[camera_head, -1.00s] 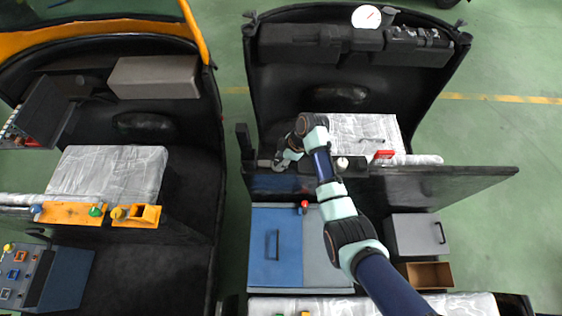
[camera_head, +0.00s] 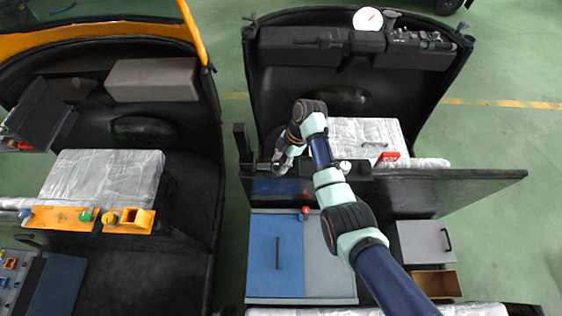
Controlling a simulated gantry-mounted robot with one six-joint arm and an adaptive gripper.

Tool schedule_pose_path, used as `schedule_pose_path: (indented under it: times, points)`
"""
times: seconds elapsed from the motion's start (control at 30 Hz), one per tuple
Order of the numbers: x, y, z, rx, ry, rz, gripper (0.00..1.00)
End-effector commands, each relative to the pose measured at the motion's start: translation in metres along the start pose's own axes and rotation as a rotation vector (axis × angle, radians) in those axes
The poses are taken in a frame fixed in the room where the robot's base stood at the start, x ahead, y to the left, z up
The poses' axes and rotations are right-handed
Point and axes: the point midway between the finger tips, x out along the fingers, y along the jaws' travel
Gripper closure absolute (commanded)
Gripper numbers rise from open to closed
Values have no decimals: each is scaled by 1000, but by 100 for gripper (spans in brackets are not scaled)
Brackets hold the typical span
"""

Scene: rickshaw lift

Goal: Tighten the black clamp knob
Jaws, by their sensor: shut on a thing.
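My gripper (camera_head: 282,166) is at the left part of the dark cross panel in the right-hand rickshaw. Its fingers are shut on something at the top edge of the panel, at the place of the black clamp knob. The knob itself is hidden by the fingers and too small to make out. A short dark post (camera_head: 241,143) stands just left of my gripper.
A white knob (camera_head: 345,166) and a red block (camera_head: 388,158) lie right of my wrist. A grey drawer box (camera_head: 420,240) and an open brown box (camera_head: 440,283) stand at right.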

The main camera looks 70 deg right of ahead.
Motion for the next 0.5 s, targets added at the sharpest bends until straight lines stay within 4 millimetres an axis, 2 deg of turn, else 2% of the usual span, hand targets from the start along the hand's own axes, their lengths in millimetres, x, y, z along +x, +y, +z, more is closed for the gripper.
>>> schedule_pose_path:
  times: [0.27, 0.3, 0.4, 0.5]
  points:
    - [0, 0, 0, -2, 0, 0, 94]
    - [0, 0, 0, -2, 0, 0, 53]
    - [0, 0, 0, -1, 0, 0, 36]
    - [0, 0, 0, -1, 0, 0, 34]
